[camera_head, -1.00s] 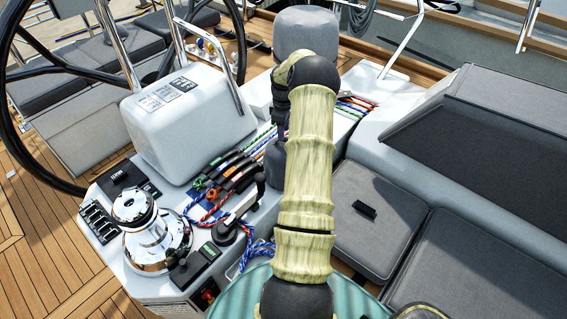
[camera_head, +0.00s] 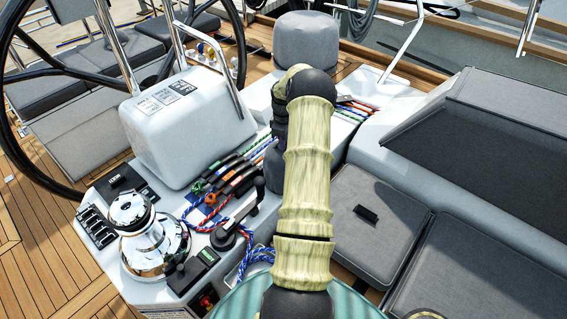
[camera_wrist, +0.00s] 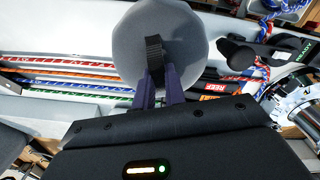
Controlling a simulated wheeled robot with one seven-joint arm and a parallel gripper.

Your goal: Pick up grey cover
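The grey cover (camera_wrist: 185,50) is a round, dull grey disc at the top middle of the wrist view, with a short black ribbed strap (camera_wrist: 153,48) on it. My gripper (camera_wrist: 161,78) shows there as two dark purple fingers, close together, with the lower end of the strap between them. It looks shut on the strap. I cannot tell whether the cover is lifted or resting. In the head view my arm hides the fingers and this cover.
Coloured ropes (camera_wrist: 60,75) run behind the cover to clutches. A chrome winch (camera_head: 140,235) and a black handle (camera_head: 235,225) stand at the left. A white pod (camera_head: 190,125) and another grey covered shape (camera_head: 306,40) are behind. Grey cushions (camera_head: 370,220) lie at right.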

